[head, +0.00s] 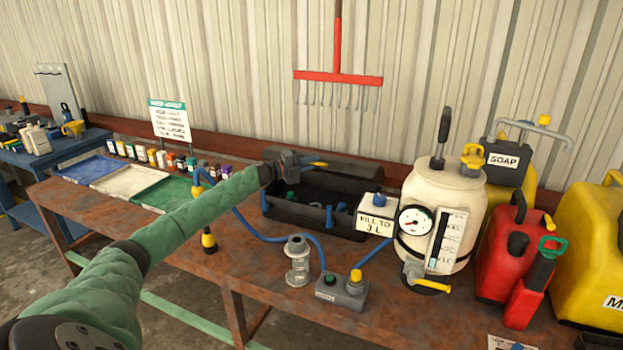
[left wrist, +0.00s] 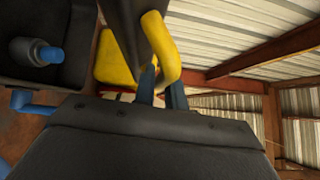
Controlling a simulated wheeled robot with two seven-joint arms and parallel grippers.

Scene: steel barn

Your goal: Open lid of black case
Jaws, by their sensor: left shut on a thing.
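The black case (head: 272,209) stands on the rusty table against the back. Its lid (head: 345,180) is raised at the rear, and the dark inside shows with several small items in it. My left gripper (head: 307,162) is above the case at the lid's edge, shut on the yellow handle. In the left wrist view the fingers (left wrist: 160,88) meet the yellow handle (left wrist: 163,48), beside the dark lid (left wrist: 122,22). The open case body (left wrist: 75,45) shows at the left there, with a blue-tipped fitting in it. My right gripper is not in view.
A white tank (head: 440,190) with a gauge stands right of the case, beside a small labelled box (head: 377,222). A blue hose (head: 262,238) and a clear cylinder (head: 297,262) are in front. Red and yellow cans crowd the right.

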